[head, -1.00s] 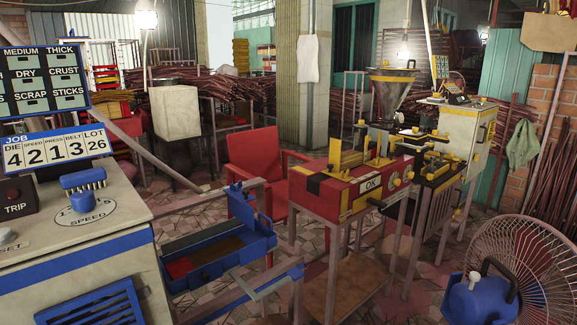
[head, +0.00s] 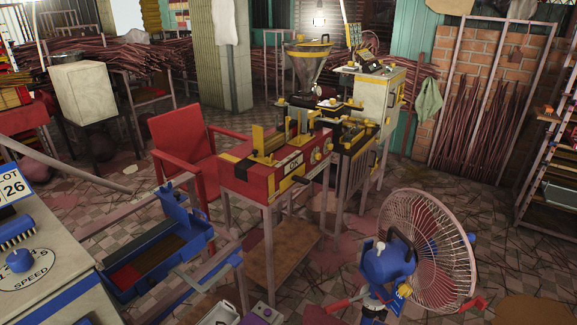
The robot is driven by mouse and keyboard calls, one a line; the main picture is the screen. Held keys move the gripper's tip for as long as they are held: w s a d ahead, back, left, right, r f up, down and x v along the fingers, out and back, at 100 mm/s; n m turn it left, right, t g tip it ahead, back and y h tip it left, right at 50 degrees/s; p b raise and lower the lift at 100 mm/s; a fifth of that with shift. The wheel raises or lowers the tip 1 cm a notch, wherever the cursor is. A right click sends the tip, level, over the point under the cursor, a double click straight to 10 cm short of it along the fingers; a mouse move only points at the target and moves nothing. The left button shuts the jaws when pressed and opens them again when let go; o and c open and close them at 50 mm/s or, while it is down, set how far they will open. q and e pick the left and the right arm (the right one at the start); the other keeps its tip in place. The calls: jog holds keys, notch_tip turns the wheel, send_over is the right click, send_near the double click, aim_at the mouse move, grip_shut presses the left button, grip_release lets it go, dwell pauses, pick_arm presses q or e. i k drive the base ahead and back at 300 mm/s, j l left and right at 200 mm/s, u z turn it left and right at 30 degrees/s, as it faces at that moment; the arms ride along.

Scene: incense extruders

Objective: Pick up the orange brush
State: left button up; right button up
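I cannot make out an orange brush in the head view. A blue brush (head: 17,230) with dark bristles lies on top of the cream control machine at the left edge, beside a blue speed knob (head: 18,260). Neither of my grippers can be made out in this view.
A blue tray (head: 120,285) with sectioned contents sits left of centre. Behind it are a red chair (head: 180,145) and a red-and-yellow press table (head: 240,178). A pink-caged fan (head: 440,245) stands front right. Open tiled floor (head: 500,265) lies right of it.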

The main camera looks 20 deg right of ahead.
aim_at(547, 109)
jog(key=z, duration=1.95)
